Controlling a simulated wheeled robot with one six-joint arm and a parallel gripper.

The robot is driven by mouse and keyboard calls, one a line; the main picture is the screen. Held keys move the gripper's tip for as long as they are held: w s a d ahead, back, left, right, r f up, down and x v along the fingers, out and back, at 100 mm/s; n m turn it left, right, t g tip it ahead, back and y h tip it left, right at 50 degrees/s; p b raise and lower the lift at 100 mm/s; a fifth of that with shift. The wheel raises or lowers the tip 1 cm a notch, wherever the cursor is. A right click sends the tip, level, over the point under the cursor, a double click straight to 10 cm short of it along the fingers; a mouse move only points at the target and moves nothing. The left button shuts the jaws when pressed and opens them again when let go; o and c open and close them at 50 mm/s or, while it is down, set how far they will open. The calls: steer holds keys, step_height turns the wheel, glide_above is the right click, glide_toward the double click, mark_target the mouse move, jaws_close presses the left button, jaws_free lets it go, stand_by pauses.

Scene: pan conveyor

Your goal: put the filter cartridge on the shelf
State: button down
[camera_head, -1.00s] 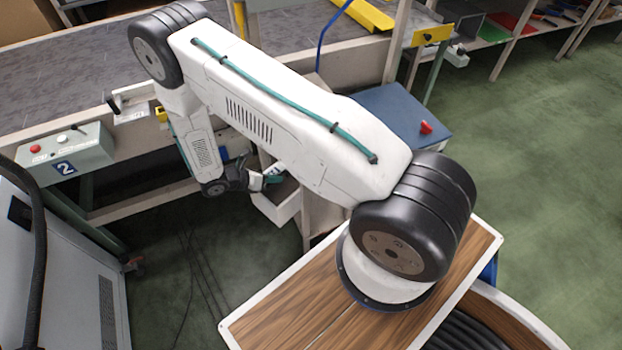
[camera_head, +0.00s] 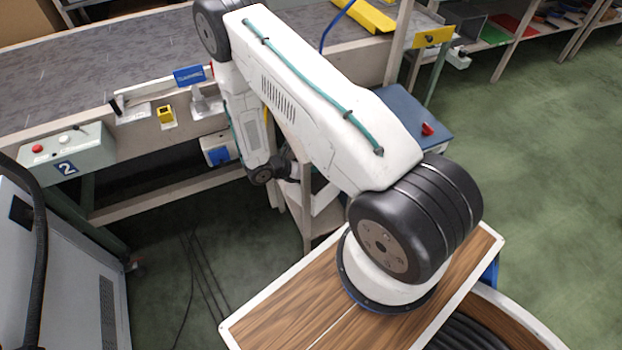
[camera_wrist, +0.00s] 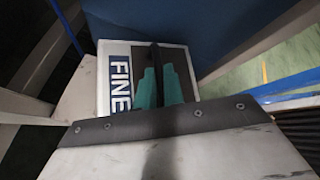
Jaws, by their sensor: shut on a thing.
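In the wrist view, my gripper (camera_wrist: 158,72) has its teal fingers shut on a dark upright part of a pale boxy thing marked "FINE", which appears to be the filter cartridge (camera_wrist: 121,85). Its white edges, lettered face and brown face show past the fingers. In the head view my arm hides most of the gripper, and a whitish piece shows just right of my wrist, under the arm. A pale board (camera_wrist: 78,95), perhaps the shelf, lies left of the cartridge in the wrist view. I cannot tell whether the two touch.
A blue-topped stand (camera_head: 405,112) with a red knob is behind my arm. A grey conveyor (camera_head: 90,75) runs along the back left, with a control box (camera_head: 70,155) marked 2 at its edge. Open green floor (camera_head: 545,170) lies to the right.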

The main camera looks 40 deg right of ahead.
steer(key=shift+f, duration=2.45)
steer(key=shift+d+f, duration=0.2)
steer(key=shift+f, duration=0.35)
steer(key=c, duration=1.5)
jaws_free()
steer(key=v, duration=1.2)
